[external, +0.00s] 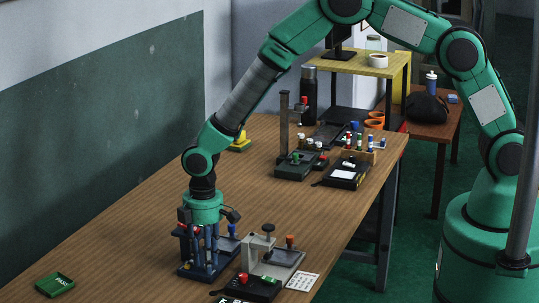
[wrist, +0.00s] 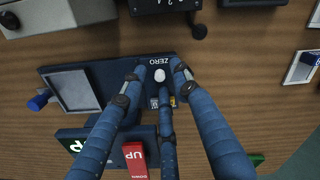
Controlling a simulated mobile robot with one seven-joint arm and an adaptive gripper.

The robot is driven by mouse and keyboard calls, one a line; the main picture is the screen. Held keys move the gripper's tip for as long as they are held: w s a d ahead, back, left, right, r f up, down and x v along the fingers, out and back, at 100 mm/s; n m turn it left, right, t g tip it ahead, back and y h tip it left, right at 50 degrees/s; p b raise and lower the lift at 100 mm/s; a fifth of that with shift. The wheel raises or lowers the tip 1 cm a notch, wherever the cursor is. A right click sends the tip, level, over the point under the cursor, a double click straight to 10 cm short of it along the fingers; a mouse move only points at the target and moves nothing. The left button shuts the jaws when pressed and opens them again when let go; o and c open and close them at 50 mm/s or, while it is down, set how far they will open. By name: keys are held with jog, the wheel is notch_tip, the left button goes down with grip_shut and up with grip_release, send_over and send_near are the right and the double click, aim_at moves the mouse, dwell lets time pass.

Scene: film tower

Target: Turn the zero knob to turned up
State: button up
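The zero knob (wrist: 160,75) is a small pale round cap beside the word ZERO on a dark blue device (wrist: 95,72) in the wrist view. The same device (external: 182,267) stands on the table in the external view, under my gripper (external: 203,268). My gripper (wrist: 159,80) has three blue fingers. Their tips are spread around the knob with visible gaps, so it looks open and holds nothing. I cannot tell how high the tips are above the panel. Fingers hide part of the panel, and the external view hides the knob.
A grey device (external: 280,262) with dark and orange knobs stands just right of mine. A black box (external: 252,288) and a white card (external: 302,281) are in front of it. The table's middle is clear.

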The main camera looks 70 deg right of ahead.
notch_tip(320, 180, up, 12)
dwell(0.9)
jog(key=n+p, duration=0.2)
jog(key=r+n+p, duration=0.1)
jog(key=n+p, duration=0.3)
jog(key=n, duration=0.1)
jog(key=shift+s+r, duration=0.25)
jog(key=shift+r, duration=0.15)
jog(key=shift+f, duration=0.1)
jog(key=f, duration=1.3)
jog(key=shift+w+f, duration=0.2)
jog(key=shift+f, duration=0.1)
